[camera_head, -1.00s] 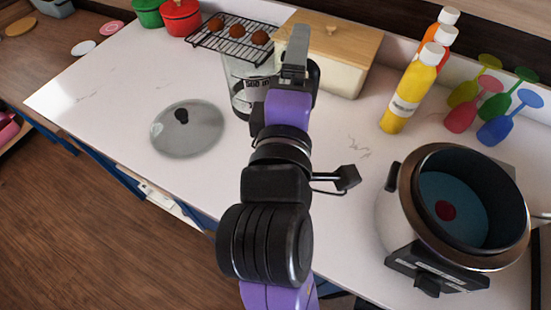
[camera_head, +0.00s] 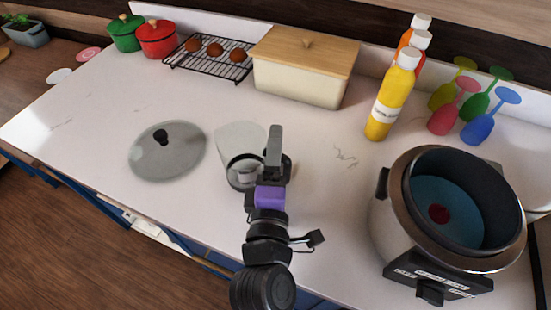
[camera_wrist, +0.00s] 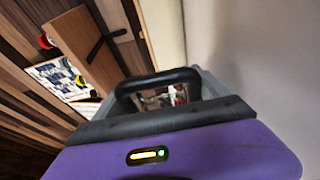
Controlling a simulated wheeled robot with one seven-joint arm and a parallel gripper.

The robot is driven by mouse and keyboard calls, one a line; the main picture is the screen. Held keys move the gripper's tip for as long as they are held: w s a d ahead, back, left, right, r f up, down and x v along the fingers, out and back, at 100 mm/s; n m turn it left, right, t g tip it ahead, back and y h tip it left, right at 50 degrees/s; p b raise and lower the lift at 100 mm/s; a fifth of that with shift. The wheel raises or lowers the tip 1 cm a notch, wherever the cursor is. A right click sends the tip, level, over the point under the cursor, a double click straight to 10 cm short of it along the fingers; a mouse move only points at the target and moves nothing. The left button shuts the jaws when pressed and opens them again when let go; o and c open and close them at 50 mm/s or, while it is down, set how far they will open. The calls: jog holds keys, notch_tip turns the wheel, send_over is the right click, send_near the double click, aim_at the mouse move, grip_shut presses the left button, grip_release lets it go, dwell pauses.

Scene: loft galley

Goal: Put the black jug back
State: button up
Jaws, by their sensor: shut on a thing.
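My gripper (camera_head: 274,152) is over the middle of the white counter in the head view. It is shut on the jug (camera_head: 238,139), which is pale and see-through with a dark ring (camera_head: 243,184) at its near end. The jug is just left of the gripper, and my gripper and wrist hide part of its right side. I cannot tell whether it touches the counter. In the wrist view a black loop (camera_wrist: 158,80), probably the jug's handle, shows at the gripper.
A glass lid (camera_head: 170,155) lies left of the jug. A large cooker (camera_head: 385,225) stands right, with bottles (camera_head: 388,105) and coloured goblets (camera_head: 478,127) behind. A bread box (camera_head: 300,82), wire rack (camera_head: 188,67) and red pot (camera_head: 157,40) line the back.

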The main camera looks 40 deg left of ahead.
jog(key=shift+f, duration=0.65)
jog(key=shift+f, duration=0.2)
jog(key=o, duration=2)
jog(key=shift+c, duration=0.2)
jog(key=shift+r, duration=0.15)
jog(key=b+v, duration=0.2)
jog(key=v, duration=0.9)
jog(key=shift+s, duration=0.25)
jog(key=shift+s+d, duration=0.2)
jog(key=shift+s, duration=0.05)
